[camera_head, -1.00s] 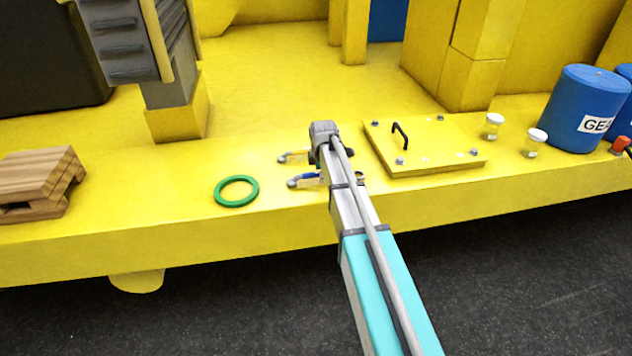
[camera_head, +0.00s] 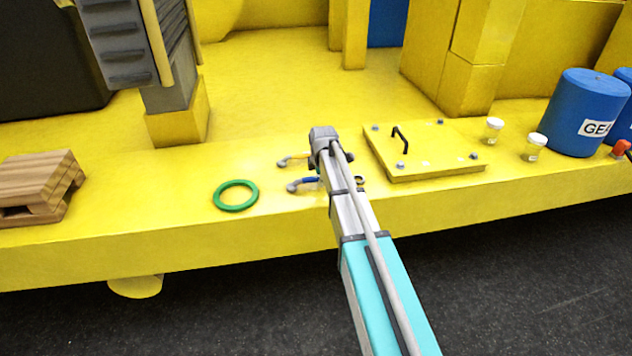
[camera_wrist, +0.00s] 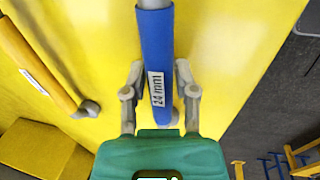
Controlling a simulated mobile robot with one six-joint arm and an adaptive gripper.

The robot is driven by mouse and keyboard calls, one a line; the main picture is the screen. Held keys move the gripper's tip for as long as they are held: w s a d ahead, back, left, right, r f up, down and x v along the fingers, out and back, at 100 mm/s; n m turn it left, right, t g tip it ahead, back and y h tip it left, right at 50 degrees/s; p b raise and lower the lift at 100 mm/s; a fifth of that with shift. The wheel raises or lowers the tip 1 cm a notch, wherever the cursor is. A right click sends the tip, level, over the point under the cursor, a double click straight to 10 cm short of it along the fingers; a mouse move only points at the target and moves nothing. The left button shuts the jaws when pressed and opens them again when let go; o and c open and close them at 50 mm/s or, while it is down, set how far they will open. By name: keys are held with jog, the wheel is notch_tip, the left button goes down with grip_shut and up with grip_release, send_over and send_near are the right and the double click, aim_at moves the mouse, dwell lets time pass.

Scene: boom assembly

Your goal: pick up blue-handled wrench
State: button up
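The blue-handled wrench (camera_head: 306,183) lies on the yellow deck in the head view, its grey end to the left and part of its handle behind my arm. In the wrist view its blue handle (camera_wrist: 154,50), labelled 24 mm, runs between the two fingers of my gripper (camera_wrist: 158,75). The fingers stand close on both sides of the handle. I cannot tell whether both press on it. In the head view my gripper is hidden behind my own arm. A second wrench with a yellow-orange handle (camera_wrist: 35,65) lies to the left in the wrist view; in the head view (camera_head: 295,160) it lies just behind.
A green ring (camera_head: 236,195) lies left of the wrenches. A yellow plate with a black handle (camera_head: 425,150) is to the right, with two small jars (camera_head: 536,146) and blue drums (camera_head: 588,112) beyond. A wooden pallet stack (camera_head: 40,185) stands far left. The deck's front edge is close.

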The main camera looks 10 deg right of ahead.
grip_shut()
jog(key=shift+r, duration=0.15)
notch_tip(320, 180, up, 3)
jog(key=p, duration=0.3)
jog(key=s+d+r+p, duration=0.7)
jog(key=d+r+p, duration=0.2)
jog(key=d+p, duration=0.1)
jog(key=shift+s+d+r, duration=0.35)
jog(key=shift+d, duration=0.5)
